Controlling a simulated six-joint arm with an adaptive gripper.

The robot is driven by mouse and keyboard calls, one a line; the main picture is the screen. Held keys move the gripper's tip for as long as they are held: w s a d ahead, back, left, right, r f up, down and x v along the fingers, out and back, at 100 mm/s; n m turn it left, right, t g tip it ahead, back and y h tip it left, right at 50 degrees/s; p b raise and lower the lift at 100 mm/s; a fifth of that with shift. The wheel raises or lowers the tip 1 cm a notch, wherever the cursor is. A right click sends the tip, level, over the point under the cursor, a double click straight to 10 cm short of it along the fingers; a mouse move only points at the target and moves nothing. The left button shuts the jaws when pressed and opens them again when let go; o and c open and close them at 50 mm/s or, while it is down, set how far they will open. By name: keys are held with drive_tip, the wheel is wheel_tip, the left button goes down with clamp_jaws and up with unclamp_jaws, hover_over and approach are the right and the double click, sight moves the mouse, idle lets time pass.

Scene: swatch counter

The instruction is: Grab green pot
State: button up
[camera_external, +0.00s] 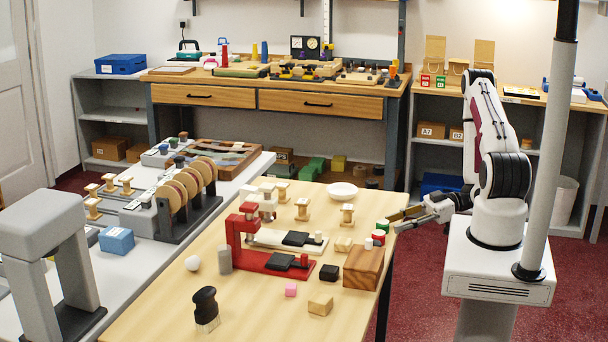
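The small green pot (383,225) stands near the right edge of the wooden table, behind a wooden block. A red-and-white pot (379,237) and another small white-topped pot (368,243) stand close in front of it. My gripper (395,223) reaches in from the right at the table's edge, just right of the green pot. Its two tan fingers are apart and look empty. The small gap between the fingertips and the pot is hard to judge from this view.
The wooden block (363,267) stands in front of the pots. A white bowl (342,191), a wooden spool (347,214) and a red clamp-like stand (245,250) are on the table (245,304).

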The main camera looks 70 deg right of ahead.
sight(383, 223)
drive_tip(key=shift+r+x, duration=0.15)
drive_tip(key=shift+x, duration=0.65)
drive_tip(key=shift+r+x, duration=0.15)
drive_tip(key=shift+x, duration=1.7)
drive_tip(key=shift+d, duration=0.1)
drive_tip(key=shift+c, duration=0.4)
drive_tip(key=c, duration=0.8)
